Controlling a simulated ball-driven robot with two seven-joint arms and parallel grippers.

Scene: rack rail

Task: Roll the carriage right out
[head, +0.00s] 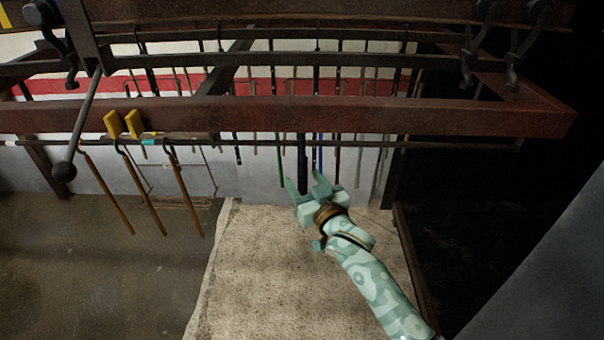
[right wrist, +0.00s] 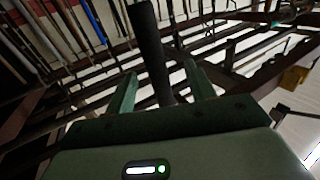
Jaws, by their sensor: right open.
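The rust-brown rack frame (head: 400,116) crosses the head view, and many thin rods hang in and behind it. I cannot tell for sure which part is the carriage. A dark upright handle (head: 302,150) hangs below the front beam. My right gripper (head: 304,181) is open at the handle's lower end. In the right wrist view the handle (right wrist: 150,45) stands between the two spread fingers (right wrist: 163,88), with gaps on both sides. I cannot tell whether a finger touches it. My left gripper is not in view.
A lever with a black ball end (head: 63,172) slants down at left. A pale stone slab (head: 270,270) lies below. Dark space is at right.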

